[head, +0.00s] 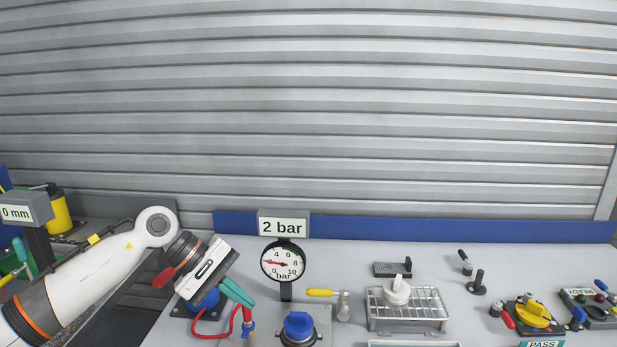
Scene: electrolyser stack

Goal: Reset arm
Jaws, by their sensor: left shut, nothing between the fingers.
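My left arm comes in from the left, and its white gripper (246,301) hangs over the left end of the grey bench. Its teal fingers point down and to the right and are together, with nothing seen between them. The fingertips are just above a red hose (212,336) with a blue fitting, left of the pressure gauge (283,262). I cannot tell whether they touch the hose. A blue part (208,300) under the gripper is partly hidden by it. My right gripper is not in view.
A "2 bar" sign (283,227) stands behind the gauge, and a blue knob (298,326) in front. A yellow-handled tool (320,293), a wire rack (407,318) with a white part, and a yellow rotary switch (532,313) stand further right. A ribbed shutter closes the back.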

